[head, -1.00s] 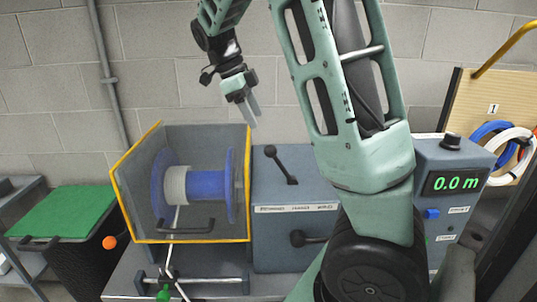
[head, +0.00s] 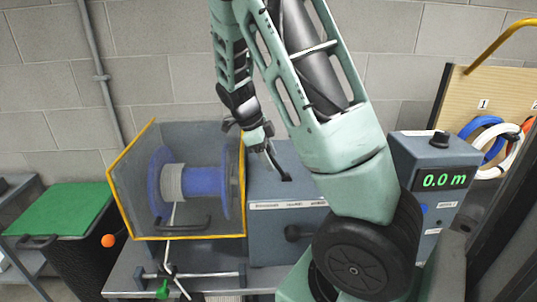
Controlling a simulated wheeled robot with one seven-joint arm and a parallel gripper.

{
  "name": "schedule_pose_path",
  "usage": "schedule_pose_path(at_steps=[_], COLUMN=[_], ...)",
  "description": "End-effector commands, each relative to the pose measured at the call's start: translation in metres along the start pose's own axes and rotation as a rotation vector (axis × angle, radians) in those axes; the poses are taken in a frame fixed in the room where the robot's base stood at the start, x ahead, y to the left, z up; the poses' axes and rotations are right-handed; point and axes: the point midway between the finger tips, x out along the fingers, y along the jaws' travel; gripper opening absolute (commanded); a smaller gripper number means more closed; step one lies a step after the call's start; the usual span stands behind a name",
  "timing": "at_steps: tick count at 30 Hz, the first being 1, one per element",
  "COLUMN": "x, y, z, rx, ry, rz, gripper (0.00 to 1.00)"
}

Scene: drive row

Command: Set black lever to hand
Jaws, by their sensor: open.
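The black lever (head: 283,172) rises from the sloped top of the grey-blue drive box (head: 268,221). It leans up and to the left. Its knob end is hidden at my gripper (head: 268,150). My gripper is open, pointing down over the upper end of the lever. I cannot tell if the fingers touch it. A white label strip (head: 287,205) runs along the box's front top edge; its words are too small to read. A second black handle (head: 299,233) sits on the front face, partly behind my arm.
Left of the box stands a yellow-edged guard (head: 243,200) around a blue reel (head: 206,182). A console reading 0.0 m (head: 444,181) stands at right. A green-topped bin (head: 62,210) is far left. My arm covers the box's right part.

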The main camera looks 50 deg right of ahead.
Motion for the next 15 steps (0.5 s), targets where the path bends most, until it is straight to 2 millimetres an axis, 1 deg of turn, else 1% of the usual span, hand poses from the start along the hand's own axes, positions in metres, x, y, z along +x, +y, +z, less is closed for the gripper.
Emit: schedule_pose_path(at_steps=[4, 5, 6, 8, 9, 10, 11, 15], x=[0.0, -0.0001, -0.0001, -0.0002, -0.0002, -0.0003, -0.0003, -0.0005], y=[0.0, 0.0, 0.0, 0.0, 0.0, 0.0, 0.0, -0.0002], z=[0.0001, 0.0001, 0.0001, 0.0002, 0.0002, 0.0002, 0.0002, -0.0005], rx=[0.0, 0.0, 0.0, 0.0, 0.0, 0.0, 0.0, 0.0], ry=[0.0, 0.0, 0.0, 0.0, 0.0, 0.0, 0.0, -0.006], rz=[0.0, 0.0, 0.0, 0.0, 0.0, 0.0, 0.0, 0.001], gripper=[0.54, 0.51, 0.4, 0.23, 0.12, 0.04, 0.0, 0.0])
